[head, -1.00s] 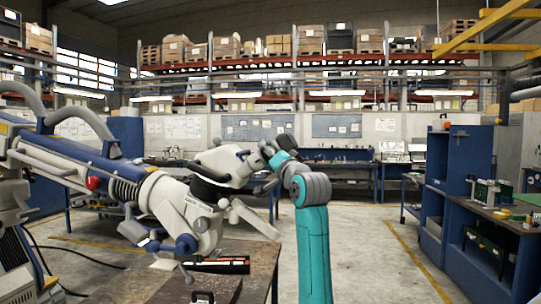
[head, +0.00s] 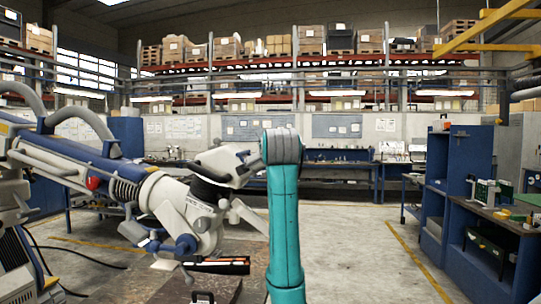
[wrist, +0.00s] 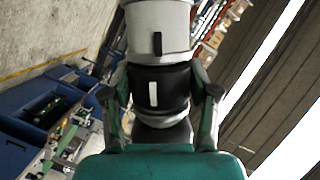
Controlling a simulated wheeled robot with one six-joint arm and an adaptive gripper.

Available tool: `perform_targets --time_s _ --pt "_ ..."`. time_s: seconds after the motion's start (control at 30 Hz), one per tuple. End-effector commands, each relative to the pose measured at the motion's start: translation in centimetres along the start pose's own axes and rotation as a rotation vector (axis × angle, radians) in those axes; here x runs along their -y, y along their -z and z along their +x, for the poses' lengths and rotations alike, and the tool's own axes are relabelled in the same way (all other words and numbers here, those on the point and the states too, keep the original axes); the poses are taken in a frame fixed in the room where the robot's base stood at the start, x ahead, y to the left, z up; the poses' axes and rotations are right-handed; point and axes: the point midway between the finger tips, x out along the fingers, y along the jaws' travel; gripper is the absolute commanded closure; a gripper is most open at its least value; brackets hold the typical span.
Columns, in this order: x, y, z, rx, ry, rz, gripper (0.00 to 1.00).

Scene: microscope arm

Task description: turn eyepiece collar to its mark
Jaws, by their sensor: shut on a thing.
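In the wrist view, the black eyepiece collar (wrist: 174,84) has a short white line on its face. Above it, the pale eyepiece tube (wrist: 178,22) carries a short black line. The white line sits almost under the black one, slightly to its left, with a gap in height between them. My gripper (wrist: 160,92) is shut on the collar, one finger on each side. In the head view, the white and blue microscope (head: 188,208) stands at left on its arm. My teal arm link hides my gripper and the collar there.
A worktable (head: 232,288) below the microscope holds a dark, orange-edged item (head: 222,265). A blue cabinet bench (head: 463,215) stands at right. Open floor lies between it and my arm. Shelves with boxes line the back.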

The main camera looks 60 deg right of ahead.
Motion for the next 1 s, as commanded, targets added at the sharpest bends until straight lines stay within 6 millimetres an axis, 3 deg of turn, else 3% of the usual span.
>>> perform_targets --time_s 0.4,0.9,0.93,1.0 --pt "0.01 0.01 0.05 0.0 -0.164 0.059 0.75" --pt "0.0 0.0 0.07 0.0 -0.18 0.064 0.75" --pt "0.0 0.0 0.07 0.0 -0.18 0.064 0.36" --pt "0.01 0.0 0.07 0.0 -0.18 0.064 0.18"
